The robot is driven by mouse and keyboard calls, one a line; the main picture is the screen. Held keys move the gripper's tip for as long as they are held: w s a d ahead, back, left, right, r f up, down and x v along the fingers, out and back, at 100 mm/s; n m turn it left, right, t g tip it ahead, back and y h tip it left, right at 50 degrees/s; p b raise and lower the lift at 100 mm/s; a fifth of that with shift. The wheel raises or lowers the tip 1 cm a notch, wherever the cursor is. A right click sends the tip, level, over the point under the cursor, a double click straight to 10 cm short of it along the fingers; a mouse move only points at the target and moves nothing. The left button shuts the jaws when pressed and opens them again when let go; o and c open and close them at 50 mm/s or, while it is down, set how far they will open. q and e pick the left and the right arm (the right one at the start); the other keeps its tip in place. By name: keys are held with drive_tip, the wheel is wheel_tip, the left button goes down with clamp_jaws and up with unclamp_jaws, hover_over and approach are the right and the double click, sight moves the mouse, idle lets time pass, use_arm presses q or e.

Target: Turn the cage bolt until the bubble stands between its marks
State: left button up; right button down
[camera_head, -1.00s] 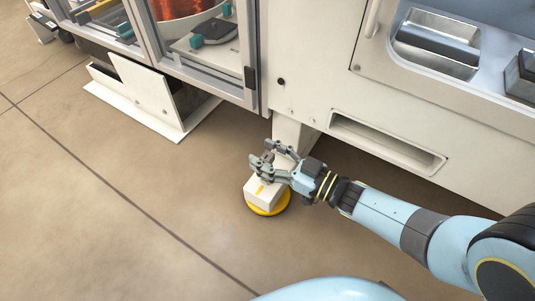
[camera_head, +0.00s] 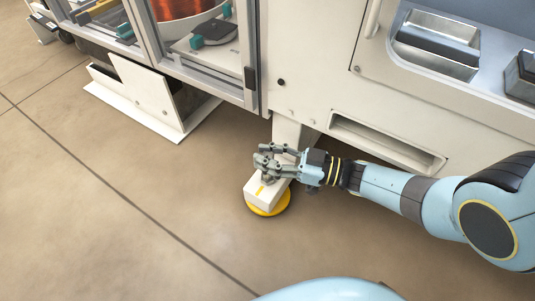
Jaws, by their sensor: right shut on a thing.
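The cage bolt (camera_head: 267,179) shows as a small grey piece at the top of the block, mostly hidden by the fingers. My right gripper (camera_head: 266,166) reaches in from the right, just above the block, and is shut on the cage bolt. I cannot make out a bubble or its marks. My left gripper is not in view.
The white machine body (camera_head: 310,75) stands close behind the gripper, with a slot (camera_head: 388,143) low in its front. A white bent panel (camera_head: 140,98) stands on the floor at left. The tiled floor (camera_head: 130,220) in front is clear.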

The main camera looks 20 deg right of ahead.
drive_tip(key=c, duration=1.1)
unclamp_jaws()
